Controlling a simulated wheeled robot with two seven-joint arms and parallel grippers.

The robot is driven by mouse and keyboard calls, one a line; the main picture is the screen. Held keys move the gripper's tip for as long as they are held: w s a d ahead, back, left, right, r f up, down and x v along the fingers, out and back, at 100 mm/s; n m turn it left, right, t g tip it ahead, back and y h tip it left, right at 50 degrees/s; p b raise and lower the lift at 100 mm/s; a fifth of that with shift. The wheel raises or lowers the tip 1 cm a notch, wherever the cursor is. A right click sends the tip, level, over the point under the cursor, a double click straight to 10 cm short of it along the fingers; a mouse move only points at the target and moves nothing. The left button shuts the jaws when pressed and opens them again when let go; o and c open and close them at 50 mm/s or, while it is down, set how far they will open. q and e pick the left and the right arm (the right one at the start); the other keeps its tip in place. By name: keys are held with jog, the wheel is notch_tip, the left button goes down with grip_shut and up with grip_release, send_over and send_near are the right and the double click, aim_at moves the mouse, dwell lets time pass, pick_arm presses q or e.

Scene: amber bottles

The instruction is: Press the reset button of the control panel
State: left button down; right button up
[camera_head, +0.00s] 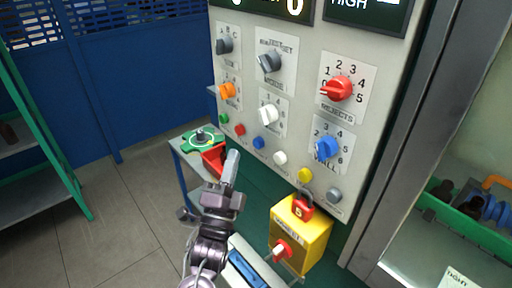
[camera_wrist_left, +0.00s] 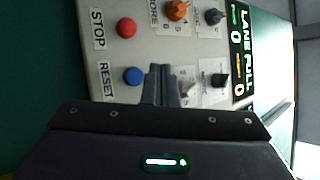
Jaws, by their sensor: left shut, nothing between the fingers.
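The grey control panel (camera_head: 303,130) stands upright in front of me. Its reset button is the round blue one (camera_head: 258,142) in the lower row. In the left wrist view the blue button (camera_wrist_left: 133,76) sits beside the printed word RESET (camera_wrist_left: 105,79). My left gripper (camera_head: 232,156) is shut and empty, below and left of the blue button in the head view. In the left wrist view its fingertips (camera_wrist_left: 161,68) show just right of the button, which stays uncovered. I cannot tell the exact gap to the panel. My right gripper is not in view.
A red STOP button (camera_head: 239,130) neighbours the blue one, with a white button (camera_head: 280,158) on its other side. Knobs sit above. A yellow box (camera_head: 300,236) with a red padlock (camera_head: 303,206) is below. A small blue cart (camera_head: 180,158) stands behind my gripper.

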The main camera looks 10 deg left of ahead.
aim_at(258, 143)
pick_arm(q)
jog(key=shift+w+d, duration=1)
jog(key=shift+w, duration=0.25)
dwell(1.1)
jog(key=shift+w+d, duration=0.3)
jog(key=shift+w, duration=0.05)
